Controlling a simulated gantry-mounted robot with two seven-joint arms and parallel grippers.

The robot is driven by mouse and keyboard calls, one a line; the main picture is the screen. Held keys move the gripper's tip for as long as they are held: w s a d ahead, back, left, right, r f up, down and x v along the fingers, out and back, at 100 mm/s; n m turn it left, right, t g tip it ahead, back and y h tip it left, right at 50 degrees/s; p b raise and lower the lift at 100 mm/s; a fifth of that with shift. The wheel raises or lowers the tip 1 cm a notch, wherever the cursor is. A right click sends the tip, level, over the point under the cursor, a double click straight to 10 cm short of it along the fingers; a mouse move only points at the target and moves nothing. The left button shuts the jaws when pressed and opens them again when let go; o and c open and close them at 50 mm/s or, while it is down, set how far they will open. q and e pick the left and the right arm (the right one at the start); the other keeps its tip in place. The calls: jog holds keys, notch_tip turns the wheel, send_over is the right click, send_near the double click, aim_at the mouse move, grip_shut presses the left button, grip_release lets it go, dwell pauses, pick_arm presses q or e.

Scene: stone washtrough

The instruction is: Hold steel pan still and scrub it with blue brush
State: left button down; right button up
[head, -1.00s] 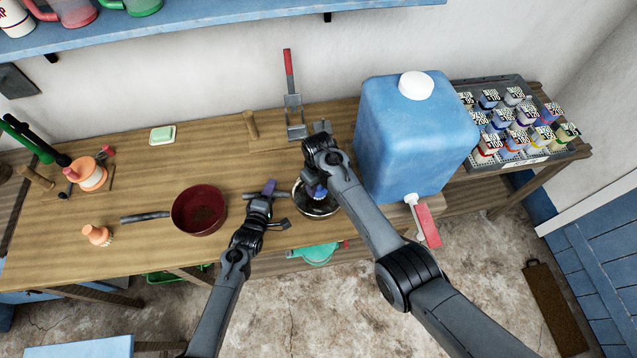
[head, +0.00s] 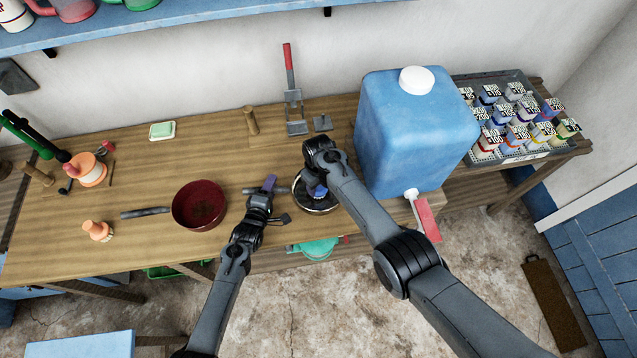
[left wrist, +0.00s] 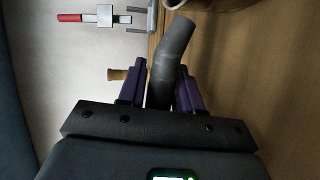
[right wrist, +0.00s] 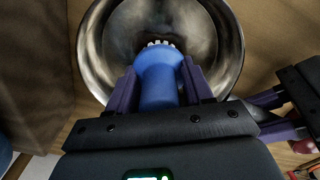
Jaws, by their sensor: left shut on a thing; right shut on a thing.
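The steel pan (head: 298,199) sits near the front edge of the wooden bench, and its bowl fills much of the right wrist view (right wrist: 105,50). My left gripper (head: 268,185) is shut on its grey handle, which lies between the purple fingers in the left wrist view (left wrist: 170,60). My right gripper (right wrist: 158,85) is shut on the blue brush (right wrist: 158,72). The brush's white bristles are down inside the pan. The right arm partly covers brush and pan in the head view.
A dark red pan (head: 187,207) and an orange brush (head: 98,231) stand to the left. A large blue water container (head: 410,135) stands close on the right, with a crate of bottles (head: 515,90) beyond.

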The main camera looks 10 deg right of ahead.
jog(key=shift+f, duration=0.4)
